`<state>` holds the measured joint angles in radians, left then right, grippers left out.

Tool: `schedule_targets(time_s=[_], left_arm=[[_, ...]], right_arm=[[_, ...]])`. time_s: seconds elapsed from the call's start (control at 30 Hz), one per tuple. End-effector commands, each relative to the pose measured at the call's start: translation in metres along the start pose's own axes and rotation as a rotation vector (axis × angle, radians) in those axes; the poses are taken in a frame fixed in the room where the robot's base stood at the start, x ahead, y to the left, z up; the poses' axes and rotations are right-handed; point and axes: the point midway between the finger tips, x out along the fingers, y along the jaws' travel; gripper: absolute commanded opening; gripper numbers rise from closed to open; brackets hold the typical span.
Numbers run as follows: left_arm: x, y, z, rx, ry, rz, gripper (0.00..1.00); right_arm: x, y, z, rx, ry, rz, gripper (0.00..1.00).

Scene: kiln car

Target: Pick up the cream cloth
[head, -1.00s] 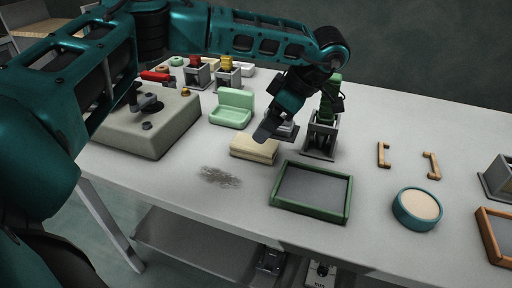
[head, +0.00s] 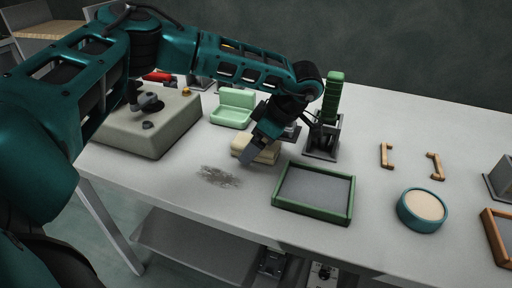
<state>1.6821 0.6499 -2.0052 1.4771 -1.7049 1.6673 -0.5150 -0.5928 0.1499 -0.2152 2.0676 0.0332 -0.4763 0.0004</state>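The cream cloth (head: 240,143) is a folded block lying on the grey table, between the mint-green holder and the green-framed tray. My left gripper (head: 252,153) is down at the cloth, pointing toward the table, and covers part of its middle. Its fingers overlap the cloth in this view. I cannot tell whether they are open or shut, or whether they touch it. My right gripper is not in view.
A dark smudge (head: 220,176) lies on the table in front of the cloth. A green-framed tray (head: 313,217) is to the right, a mint-green holder (head: 232,116) behind, and a grey box (head: 150,138) to the left. A green-handled tool (head: 334,95) stands in a holder behind the tray.

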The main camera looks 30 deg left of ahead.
Motion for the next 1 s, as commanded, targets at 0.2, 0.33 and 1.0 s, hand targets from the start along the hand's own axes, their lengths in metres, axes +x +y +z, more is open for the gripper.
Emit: schedule_targets(time_s=[0.2,0.33,1.0], left_arm=[[0.0012,0.0,0.001,0.0,0.0,0.0,0.88],[0.0027,0.0001,0.0018,0.0,0.0,0.0,0.87],[0.0025,0.0001,0.0017,0.0,0.0,0.0,0.32]], right_arm=[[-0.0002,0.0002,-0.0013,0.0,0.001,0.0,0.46],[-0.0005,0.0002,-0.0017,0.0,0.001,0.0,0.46],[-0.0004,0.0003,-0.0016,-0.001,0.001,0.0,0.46]])
